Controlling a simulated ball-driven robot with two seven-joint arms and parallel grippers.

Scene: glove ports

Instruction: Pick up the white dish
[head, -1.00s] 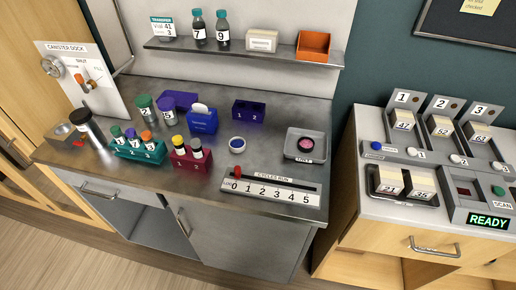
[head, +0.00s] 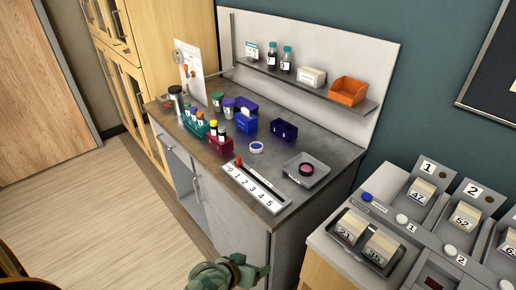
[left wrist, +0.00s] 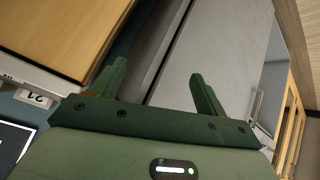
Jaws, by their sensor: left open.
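A small round white dish with a blue centre (head: 256,147) lies on the grey worktop (head: 290,145), in front of the dark blue two-hole block (head: 284,130). A second round dish, with a pink centre (head: 306,169), sits on a grey square tray (head: 316,180) to its right. My left gripper (head: 250,270) is low at the bottom of the head view, in front of the cabinet and well apart from both dishes. In the left wrist view, its two green fingers (left wrist: 158,76) are spread with nothing between them; neither dish shows there. My right gripper is not in view.
The numbered slider strip (head: 254,188) lies along the worktop's front edge. Tube racks (head: 218,145) and a blue box (head: 246,122) stand left of the white dish. A shelf (head: 310,86) hangs behind. A console (head: 390,235) stands at the right.

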